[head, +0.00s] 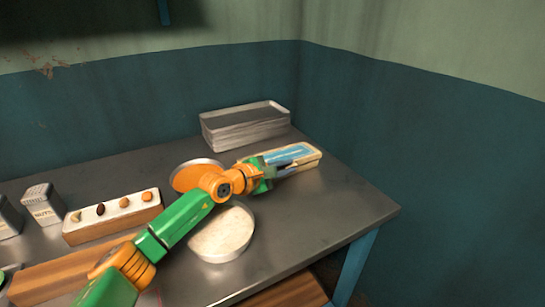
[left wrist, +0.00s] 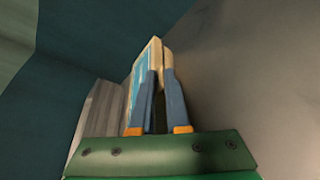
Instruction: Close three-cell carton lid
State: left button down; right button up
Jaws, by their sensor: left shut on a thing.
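A long, low beige carton (head: 312,158) with a blue face lies at the right of the steel table. My left gripper (head: 278,166) reaches it from the left in the head view. In the left wrist view, the blue fingers (left wrist: 160,85) are on either side of a beige part of the carton (left wrist: 149,55), with the blue face on the left. The jaws are shut on this part. I cannot tell whether it is the lid or the body. The cells are not visible. My right gripper is not in view.
A stack of grey trays (head: 245,130) stands behind the carton. A round pan of white stuff (head: 222,236) and an orange-filled dish (head: 190,176) are near my arm. A block with small samples (head: 112,222) is at left. The table's right front (head: 330,215) is clear.

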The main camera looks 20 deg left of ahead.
pick_arm(q)
jog(key=shift+f, duration=0.25)
jog(key=c, duration=1.1)
grip_release()
jog(key=shift+o, duration=0.2)
jog(key=shift+v, duration=3.55)
